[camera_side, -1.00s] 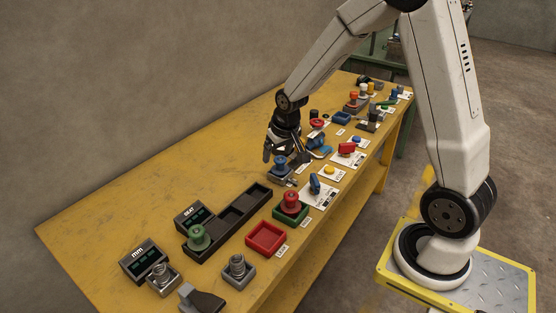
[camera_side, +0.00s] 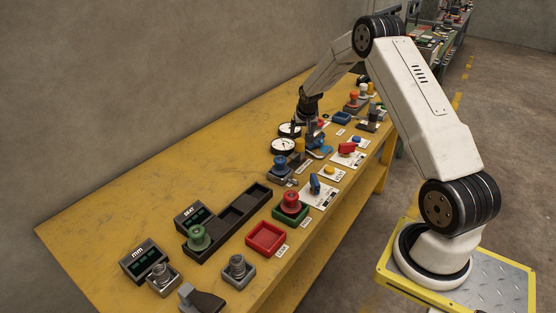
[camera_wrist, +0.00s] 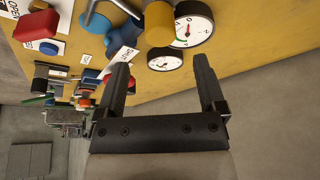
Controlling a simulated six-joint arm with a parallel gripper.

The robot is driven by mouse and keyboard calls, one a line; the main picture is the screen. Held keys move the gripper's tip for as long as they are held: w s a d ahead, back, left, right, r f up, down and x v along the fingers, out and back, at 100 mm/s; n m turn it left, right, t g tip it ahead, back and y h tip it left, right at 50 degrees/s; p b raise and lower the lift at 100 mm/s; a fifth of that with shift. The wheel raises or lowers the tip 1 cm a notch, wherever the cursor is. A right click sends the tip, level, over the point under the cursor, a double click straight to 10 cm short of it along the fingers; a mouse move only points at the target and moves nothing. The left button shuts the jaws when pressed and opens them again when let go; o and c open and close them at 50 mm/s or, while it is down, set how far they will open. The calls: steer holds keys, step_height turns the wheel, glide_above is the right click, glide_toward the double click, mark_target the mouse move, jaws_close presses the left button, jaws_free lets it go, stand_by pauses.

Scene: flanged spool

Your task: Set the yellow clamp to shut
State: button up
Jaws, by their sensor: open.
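A yellow cylindrical piece (camera_wrist: 158,24) shows at the top of the wrist view, just beyond my fingertips, and also in the side view (camera_side: 299,145). It looks like part of the yellow clamp, but I cannot tell its setting. A blue curved part (camera_wrist: 97,20) is left of it in the wrist view; a blue fixture (camera_side: 317,150) is right of it in the side view. My gripper (camera_wrist: 162,65) is open and empty, with its fingers apart. In the side view my gripper (camera_side: 311,122) is over the far part of the bench, partly hidden among the fixtures.
Two round gauges (camera_wrist: 193,25) (camera_wrist: 165,60) stand close to the yellow piece. A white label (camera_wrist: 122,38) lies near my left finger. A red part (camera_wrist: 36,24) is at the upper left. A black tray (camera_side: 232,215) and a red tray (camera_side: 265,239) are nearer the camera. The bench's left side is clear.

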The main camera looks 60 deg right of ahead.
mark_target(300, 141)
steer(key=shift+f, duration=0.1)
steer(key=shift+x, duration=3.8)
jaws_close()
